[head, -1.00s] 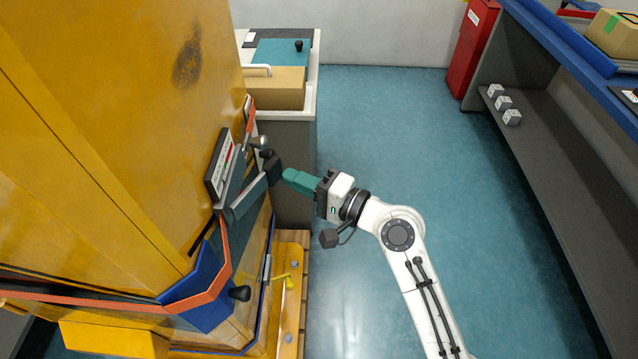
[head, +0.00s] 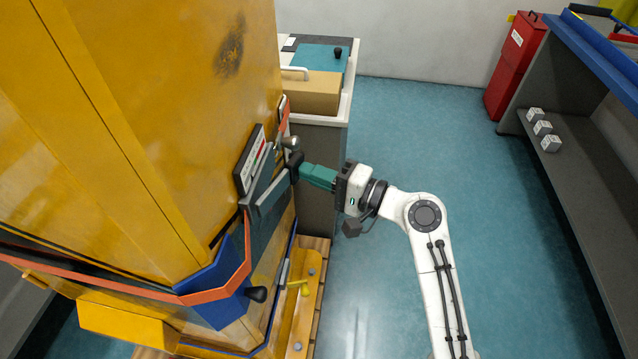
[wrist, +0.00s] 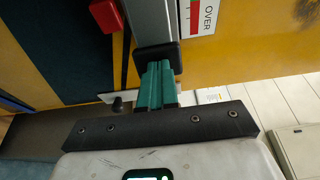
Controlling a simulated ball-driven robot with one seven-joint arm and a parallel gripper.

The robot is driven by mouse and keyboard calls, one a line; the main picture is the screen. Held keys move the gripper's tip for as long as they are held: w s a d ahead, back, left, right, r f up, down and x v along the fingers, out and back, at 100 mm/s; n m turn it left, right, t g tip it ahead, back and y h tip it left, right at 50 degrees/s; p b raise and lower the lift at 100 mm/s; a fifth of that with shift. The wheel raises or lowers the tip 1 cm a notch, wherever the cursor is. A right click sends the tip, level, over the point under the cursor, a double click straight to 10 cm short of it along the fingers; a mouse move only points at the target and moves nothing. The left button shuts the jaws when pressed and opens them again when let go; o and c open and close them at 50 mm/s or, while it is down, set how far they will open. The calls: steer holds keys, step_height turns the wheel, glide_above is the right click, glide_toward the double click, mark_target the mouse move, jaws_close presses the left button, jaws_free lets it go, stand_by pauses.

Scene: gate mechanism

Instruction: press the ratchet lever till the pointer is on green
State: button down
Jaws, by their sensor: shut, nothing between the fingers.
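The ratchet lever (head: 273,194) is a grey bar with a black end on the side of the yellow cabinet. It also shows in the wrist view (wrist: 153,22), with its black end cap (wrist: 158,57) just beyond my fingers. My gripper (head: 304,171) is shut and empty. Its teal fingertips (wrist: 158,80) meet the black end, seemingly in contact. The white scale plate (head: 249,160) stands beside the lever with a red band; in the wrist view its end reads OVER (wrist: 196,14).
A shelf (head: 575,180) lines the right side. The teal floor between is clear.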

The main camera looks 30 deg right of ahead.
mark_target(294, 163)
steer(key=shift+w+a+n+g+y+b, duration=0.2)
steer(key=shift+w+a+n+g+y, duration=0.15)
steer(key=shift+w+n+g+y, duration=0.25)
steer(key=shift+w+a+n+g+y+b, duration=0.3)
steer(key=shift+w+g+y, duration=0.1)
steer(key=shift+w, duration=0.35)
steer(key=shift+w+a+n+g+y+b, duration=0.15)
steer(key=shift+w+a+n+g+y, duration=0.3)
steer(key=shift+w, duration=0.25)
steer(key=shift+w+r, duration=0.1)
